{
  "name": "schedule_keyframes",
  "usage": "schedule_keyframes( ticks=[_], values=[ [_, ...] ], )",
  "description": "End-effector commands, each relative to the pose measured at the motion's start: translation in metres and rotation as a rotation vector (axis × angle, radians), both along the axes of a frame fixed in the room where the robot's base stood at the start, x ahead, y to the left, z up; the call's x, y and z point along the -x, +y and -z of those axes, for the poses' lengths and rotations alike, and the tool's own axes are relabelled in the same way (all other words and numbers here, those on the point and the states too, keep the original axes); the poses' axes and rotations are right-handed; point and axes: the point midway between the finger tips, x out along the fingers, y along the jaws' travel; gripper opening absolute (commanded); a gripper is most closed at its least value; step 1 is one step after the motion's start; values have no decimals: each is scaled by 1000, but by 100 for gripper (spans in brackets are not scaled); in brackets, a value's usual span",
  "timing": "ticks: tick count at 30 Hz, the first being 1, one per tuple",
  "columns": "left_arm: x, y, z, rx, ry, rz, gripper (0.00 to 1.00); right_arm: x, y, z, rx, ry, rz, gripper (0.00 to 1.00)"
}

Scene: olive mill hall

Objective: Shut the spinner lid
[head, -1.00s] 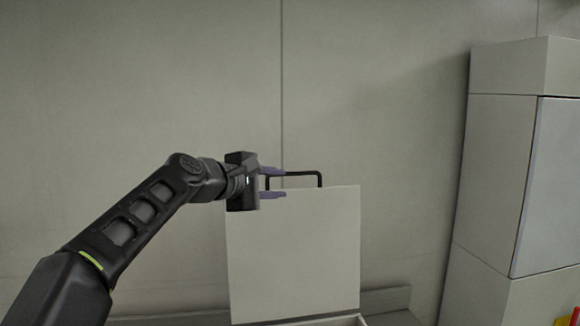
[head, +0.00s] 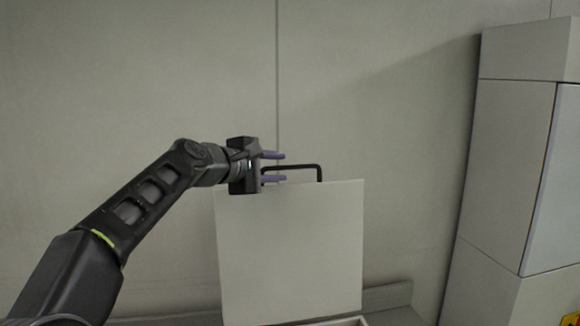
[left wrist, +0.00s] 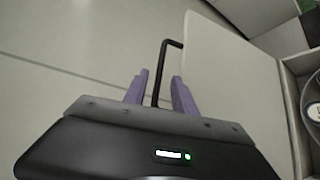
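The spinner lid (head: 290,250) is a flat pale panel standing upright, raised from the box below it. A black bar handle (head: 305,167) sits along its top edge. My left gripper (head: 275,167) is at the left end of the handle, its purple fingers apart, one above and one below the bar. In the left wrist view the handle (left wrist: 163,60) passes between the open fingers with a gap on each side, and the lid (left wrist: 230,60) lies to their right. My right gripper is not in view.
The spinner's box rim (head: 345,321) shows under the lid at the bottom edge. The left wrist view shows part of a round item (left wrist: 313,112) inside the box. A tall pale cabinet (head: 510,160) stands at the right. A plain wall is behind the lid.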

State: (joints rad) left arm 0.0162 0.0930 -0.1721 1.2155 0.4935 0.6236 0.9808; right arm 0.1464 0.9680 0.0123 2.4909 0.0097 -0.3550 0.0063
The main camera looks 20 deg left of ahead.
Motion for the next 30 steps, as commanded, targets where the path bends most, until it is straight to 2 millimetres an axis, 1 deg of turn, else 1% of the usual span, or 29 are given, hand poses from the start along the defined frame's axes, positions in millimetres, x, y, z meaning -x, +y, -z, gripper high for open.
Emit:
schedule_keyframes(
  ticks=[3, 9, 14, 21, 30],
  values=[
    [-19, -4, 3, -2, 3, 1, 33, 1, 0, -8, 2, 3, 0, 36],
    [-46, -9, 10, -2, 3, 1, 33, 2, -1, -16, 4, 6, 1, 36],
    [-54, -11, 13, -1, 1, 0, 33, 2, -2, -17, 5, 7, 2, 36],
    [-54, -11, 14, -1, 0, 0, 33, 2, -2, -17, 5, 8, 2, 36],
    [-54, -11, 14, -1, 1, 0, 8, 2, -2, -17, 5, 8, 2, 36]
  ],
)
